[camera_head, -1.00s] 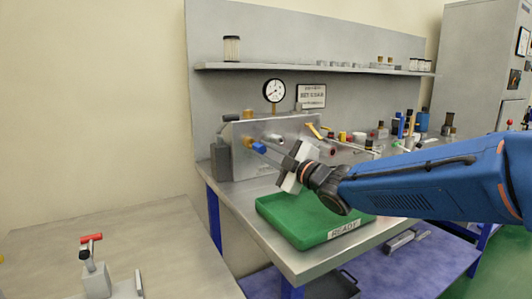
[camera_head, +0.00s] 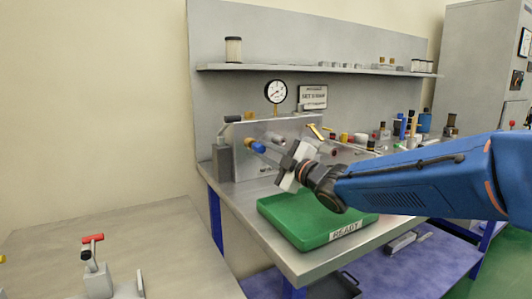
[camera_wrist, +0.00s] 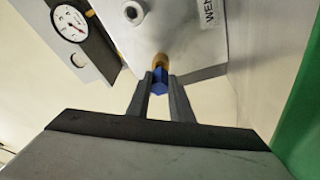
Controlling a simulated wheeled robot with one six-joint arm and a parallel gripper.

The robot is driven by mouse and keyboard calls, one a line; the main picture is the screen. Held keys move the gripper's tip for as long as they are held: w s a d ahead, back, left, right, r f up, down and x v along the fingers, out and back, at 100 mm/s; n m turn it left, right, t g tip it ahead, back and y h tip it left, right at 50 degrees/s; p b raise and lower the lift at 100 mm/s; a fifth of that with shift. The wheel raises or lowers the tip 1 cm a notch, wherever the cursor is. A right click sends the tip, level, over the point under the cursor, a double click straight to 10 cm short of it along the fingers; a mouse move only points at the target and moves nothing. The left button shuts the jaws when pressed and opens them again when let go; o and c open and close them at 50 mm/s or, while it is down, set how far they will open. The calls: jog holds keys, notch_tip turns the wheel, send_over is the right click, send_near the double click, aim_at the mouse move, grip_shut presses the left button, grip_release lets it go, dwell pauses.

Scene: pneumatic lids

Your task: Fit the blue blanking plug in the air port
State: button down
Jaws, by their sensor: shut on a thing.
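The blue blanking plug (camera_head: 258,148) is between the fingertips of my gripper (camera_head: 265,151) at the grey metal block on the bench. In the wrist view the gripper (camera_wrist: 160,77) is shut on the blue plug (camera_wrist: 159,84). A brass-coloured cylinder (camera_wrist: 160,60) lies directly beyond the plug, against the grey face. It also shows just left of the plug in the head view (camera_head: 248,143). I cannot tell whether this brass part is the air port or part of the plug, nor how deep the plug sits.
A green tray (camera_head: 280,222) marked READY lies on the bench below my gripper. A pressure gauge (camera_head: 276,91) stands above the metal block (camera_head: 285,128). Several small fittings and bottles crowd the bench to the right. A red-handled clamp (camera_head: 95,268) stands on the left table.

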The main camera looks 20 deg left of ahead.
jog(key=shift+w+a, duration=0.45)
jog(key=shift+a, duration=0.1)
jog(key=c, duration=1.5)
grip_release()
jog(key=shift+v, duration=3.45)
jog(key=shift+d, duration=0.1)
jog(key=shift+v, duration=3.7)
